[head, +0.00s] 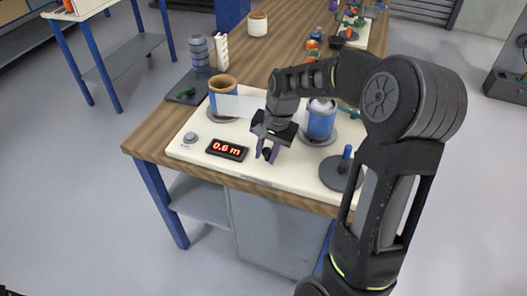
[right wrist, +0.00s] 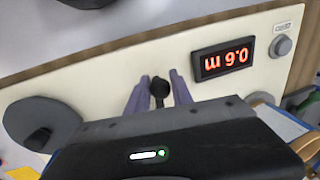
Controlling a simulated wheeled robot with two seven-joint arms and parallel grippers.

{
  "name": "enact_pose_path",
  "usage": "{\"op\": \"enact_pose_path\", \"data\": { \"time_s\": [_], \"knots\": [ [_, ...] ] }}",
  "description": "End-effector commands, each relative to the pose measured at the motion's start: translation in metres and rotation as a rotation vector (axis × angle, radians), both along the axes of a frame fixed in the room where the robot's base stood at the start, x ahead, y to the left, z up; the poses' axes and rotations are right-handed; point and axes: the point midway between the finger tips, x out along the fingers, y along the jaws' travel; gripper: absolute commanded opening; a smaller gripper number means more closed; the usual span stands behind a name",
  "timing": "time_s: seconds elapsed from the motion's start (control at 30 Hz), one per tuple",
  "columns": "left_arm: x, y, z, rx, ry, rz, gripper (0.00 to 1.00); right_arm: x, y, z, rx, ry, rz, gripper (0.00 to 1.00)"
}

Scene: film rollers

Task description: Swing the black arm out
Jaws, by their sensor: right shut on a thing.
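The black arm's dark round knob (right wrist: 160,88) sits between the two purple fingers of my right gripper (right wrist: 158,92) in the right wrist view. In the head view the right gripper (head: 267,152) points down over the cream board, between the two rollers and near its front edge, shut on the knob (head: 267,155). The rest of the black arm is hidden under the gripper. White film (head: 238,105) stretches from the left roller (head: 222,88) towards the blue right roller (head: 321,120). My left gripper is not in view.
A display (head: 227,149) reading 0.6 m and a grey button (head: 190,138) lie to the left of the gripper on the board (head: 262,171). Stacked grey rolls (head: 199,54) stand behind left.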

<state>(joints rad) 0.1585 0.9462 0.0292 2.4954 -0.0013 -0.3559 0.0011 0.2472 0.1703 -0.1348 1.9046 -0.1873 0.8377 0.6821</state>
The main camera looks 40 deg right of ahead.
Motion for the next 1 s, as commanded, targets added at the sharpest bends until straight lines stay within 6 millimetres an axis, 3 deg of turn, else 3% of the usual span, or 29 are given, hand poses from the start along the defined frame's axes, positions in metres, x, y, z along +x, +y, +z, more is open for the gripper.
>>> {"op": "enact_pose_path", "data": {
  "time_s": [0.53, 1.0],
  "knots": [
    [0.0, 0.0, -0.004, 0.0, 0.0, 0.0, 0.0, -0.021, -0.017, 0.0, -0.001, -0.002, 0.373, 0.0],
    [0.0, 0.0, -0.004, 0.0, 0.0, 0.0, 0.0, -0.023, -0.021, 0.001, -0.002, -0.003, 0.446, 0.0]
  ]
}}
